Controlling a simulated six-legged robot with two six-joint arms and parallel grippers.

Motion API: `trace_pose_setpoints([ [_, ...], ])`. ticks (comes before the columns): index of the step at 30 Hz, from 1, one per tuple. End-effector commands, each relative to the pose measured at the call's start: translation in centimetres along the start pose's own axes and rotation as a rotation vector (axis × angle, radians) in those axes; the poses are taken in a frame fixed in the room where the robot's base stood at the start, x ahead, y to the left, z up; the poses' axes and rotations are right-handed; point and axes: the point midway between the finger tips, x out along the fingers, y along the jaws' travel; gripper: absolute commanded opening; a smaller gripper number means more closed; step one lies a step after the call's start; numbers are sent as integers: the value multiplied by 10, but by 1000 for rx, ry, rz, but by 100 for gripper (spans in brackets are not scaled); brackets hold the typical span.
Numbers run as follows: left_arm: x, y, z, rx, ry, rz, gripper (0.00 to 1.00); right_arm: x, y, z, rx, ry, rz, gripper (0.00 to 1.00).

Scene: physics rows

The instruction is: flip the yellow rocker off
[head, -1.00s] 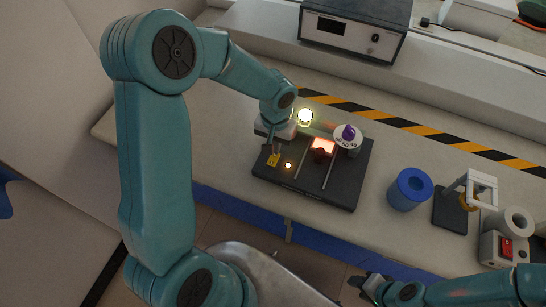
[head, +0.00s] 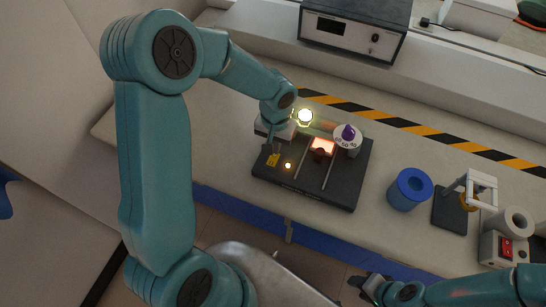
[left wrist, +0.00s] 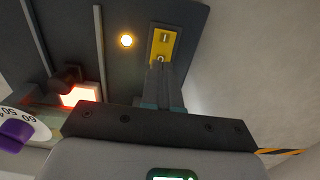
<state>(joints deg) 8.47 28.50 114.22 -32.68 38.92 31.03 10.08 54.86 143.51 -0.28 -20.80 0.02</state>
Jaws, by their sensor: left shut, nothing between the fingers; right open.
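The yellow rocker (head: 273,159) sits on the dark panel (head: 325,196) on the bench, at the panel's left part. In the left wrist view the yellow rocker's plate (left wrist: 163,40) shows just beyond my fingertips. A small lamp (head: 288,166) beside it glows amber. My left gripper (head: 272,150) is shut and empty, its tips at the rocker's near edge in the picture; I cannot tell whether they touch it. The shut fingers also show in the left wrist view (left wrist: 160,68). My right gripper (head: 366,287) is open and empty, low in the picture, away from the panel.
The panel also bears a lit bulb (head: 305,117), a glowing red-orange block (head: 322,147), thin rods and a purple-knobbed dial (head: 348,134). A blue cylinder (head: 410,189) and a device with a red switch (head: 506,247) stand to the right.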

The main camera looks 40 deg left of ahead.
Motion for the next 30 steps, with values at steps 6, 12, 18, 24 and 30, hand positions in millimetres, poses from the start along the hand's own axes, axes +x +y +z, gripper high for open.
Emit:
trace_pose_setpoints([
  [6, 2, 0, 0, 0, 0, 0, 0, 1, 0, 0, 0, 0, 0, 43],
  [12, 5, 0, 0, 0, 0, 0, 0, 4, 2, 0, 0, 0, 0, 43],
  [18, 8, 0, 0, 0, 0, 0, 0, 7, 3, 0, 0, 0, 0, 43],
  [24, 11, 0, 0, 0, 0, 0, 0, 10, 4, 0, 0, 0, 0, 43],
  [30, 14, 0, 0, 0, 0, 0, 0, 13, 5, 0, 0, 0, 0, 43],
])
